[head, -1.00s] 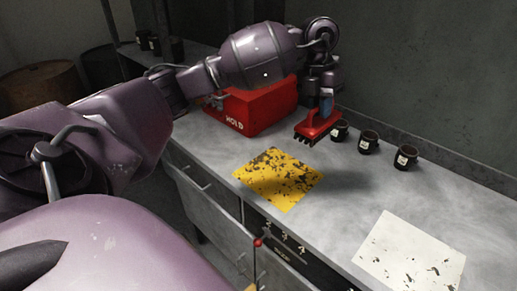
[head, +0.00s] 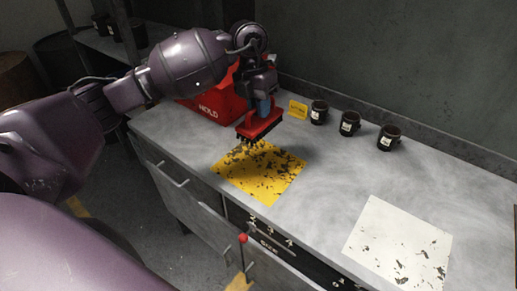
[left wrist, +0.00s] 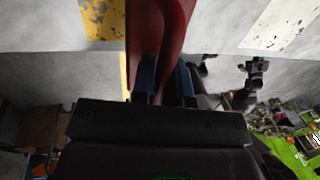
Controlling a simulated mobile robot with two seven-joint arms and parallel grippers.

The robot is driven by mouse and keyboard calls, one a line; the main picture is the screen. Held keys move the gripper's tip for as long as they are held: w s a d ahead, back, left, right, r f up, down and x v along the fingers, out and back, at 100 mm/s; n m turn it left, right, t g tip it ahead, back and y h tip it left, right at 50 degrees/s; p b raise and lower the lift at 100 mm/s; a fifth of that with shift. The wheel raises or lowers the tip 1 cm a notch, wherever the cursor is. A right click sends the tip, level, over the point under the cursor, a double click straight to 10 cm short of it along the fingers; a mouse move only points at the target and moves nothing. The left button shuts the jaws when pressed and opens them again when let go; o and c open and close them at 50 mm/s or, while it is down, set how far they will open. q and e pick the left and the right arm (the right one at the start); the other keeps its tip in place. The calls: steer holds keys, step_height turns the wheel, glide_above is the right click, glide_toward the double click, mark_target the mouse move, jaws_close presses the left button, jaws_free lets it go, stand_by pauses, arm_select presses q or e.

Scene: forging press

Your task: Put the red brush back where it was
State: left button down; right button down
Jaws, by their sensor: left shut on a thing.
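The red brush (head: 259,124) has a red body and dark bristles that point down. My left gripper (head: 264,106) is shut on its upper part and holds it upright, bristles over the far corner of the yellow sheet (head: 285,187). I cannot tell whether the bristles touch the sheet or the counter. In the left wrist view, the brush (left wrist: 158,28) shows as a red shape between the blue fingers of the gripper (left wrist: 166,82). My right gripper is not in view.
A red box marked MOLD (head: 210,108) stands behind and left of the brush. A small yellow sign (head: 298,109) and dark cups (head: 318,112), (head: 349,123), (head: 388,138) line the wall. A white flaked sheet (head: 398,240) lies at right. The grey counter between is clear.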

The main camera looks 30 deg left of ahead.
arm_select(q)
step_height(320, 180, down, 13)
steer(key=shift+f+b, duration=0.2)
steer(key=shift+b, duration=0.1)
stand_by(0.4)
steer(key=shift+f, duration=0.1)
steer(key=c, duration=1.1)
jaws_free()
steer(key=shift+w+a+r, duration=0.1)
steer(key=shift+a+r, duration=0.3)
steer(key=shift+r, duration=1.6)
steer(key=shift+a+r, duration=0.4)
steer(key=shift+r, duration=1.6)
steer(key=shift+w+a+r, duration=0.1)
steer(key=shift+a+r, duration=0.3)
steer(key=shift+r, duration=1.6)
